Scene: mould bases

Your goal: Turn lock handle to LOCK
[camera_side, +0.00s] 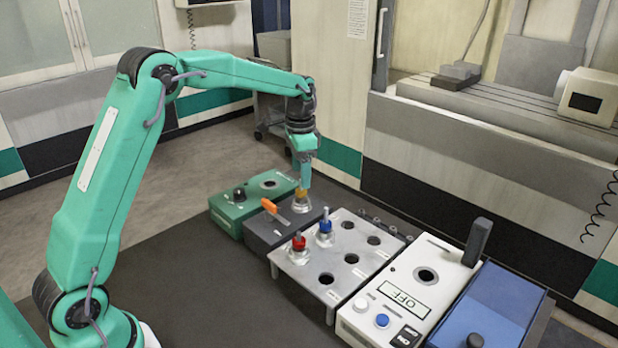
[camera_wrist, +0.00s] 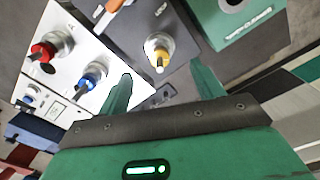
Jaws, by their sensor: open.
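The orange lock handle (camera_side: 275,209) sits on top of a dark grey box (camera_side: 263,233), slanting across its left part. Its end shows at the top edge of the wrist view (camera_wrist: 114,6), near a label reading LOCK. A yellow-topped silver tool holder (camera_side: 301,200) stands upright at the right of the same box; it also shows in the wrist view (camera_wrist: 158,52). My gripper (camera_side: 304,178) is open, pointing down just above this yellow top. In the wrist view, its two fingers (camera_wrist: 161,78) lie either side of the line to it. I cannot tell whether they touch it.
A green box (camera_side: 250,196) with a black knob stands behind. A silver rack (camera_side: 310,270) in front holds a red-topped holder (camera_side: 299,243) and a blue-topped holder (camera_side: 325,228). A white panel (camera_side: 400,305) and a blue box (camera_side: 490,305) stand right. The dark tabletop at left is clear.

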